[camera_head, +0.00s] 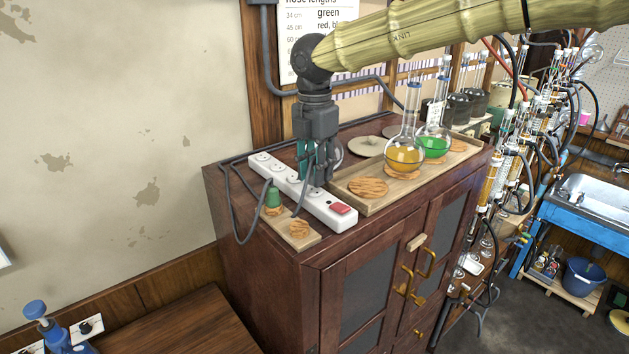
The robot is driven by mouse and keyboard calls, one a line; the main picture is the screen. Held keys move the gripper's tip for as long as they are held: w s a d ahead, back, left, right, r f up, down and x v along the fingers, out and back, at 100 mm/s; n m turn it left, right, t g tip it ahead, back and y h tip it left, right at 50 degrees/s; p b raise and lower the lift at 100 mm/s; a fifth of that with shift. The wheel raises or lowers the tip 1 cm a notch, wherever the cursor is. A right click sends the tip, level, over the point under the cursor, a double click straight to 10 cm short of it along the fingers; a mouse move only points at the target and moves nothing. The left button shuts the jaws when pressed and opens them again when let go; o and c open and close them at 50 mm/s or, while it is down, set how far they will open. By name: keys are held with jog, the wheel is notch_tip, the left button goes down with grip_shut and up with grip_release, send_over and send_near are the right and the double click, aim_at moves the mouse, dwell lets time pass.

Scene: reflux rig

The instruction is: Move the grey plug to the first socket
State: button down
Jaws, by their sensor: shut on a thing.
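The white power strip (321,203) lies slantwise on top of the brown cabinet, with a red switch (341,209) at its near right end. Round sockets show at its far left end, the endmost one (262,157) uncovered. My gripper (318,180) points down over the middle of the strip, its fingers closed on the grey plug. The plug is mostly hidden by the fingers, and a grey cord (301,203) hangs from there. Whether the plug sits in a socket or just above the strip I cannot tell.
A small wooden board (291,235) with a green-topped item (273,197) lies in front of the strip. A wooden tray (402,187) with an orange flask (404,158) and a green flask (433,147) stands close to its right. A loose grey cable (232,211) loops over the cabinet's left edge.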

jog(key=shift+f, duration=0.45)
dwell(0.5)
jog(key=shift+f, duration=0.3)
jog(key=shift+f, duration=0.3)
dwell(0.7)
jog(key=c, duration=1.1)
grip_release()
jog(key=shift+o, duration=0.2)
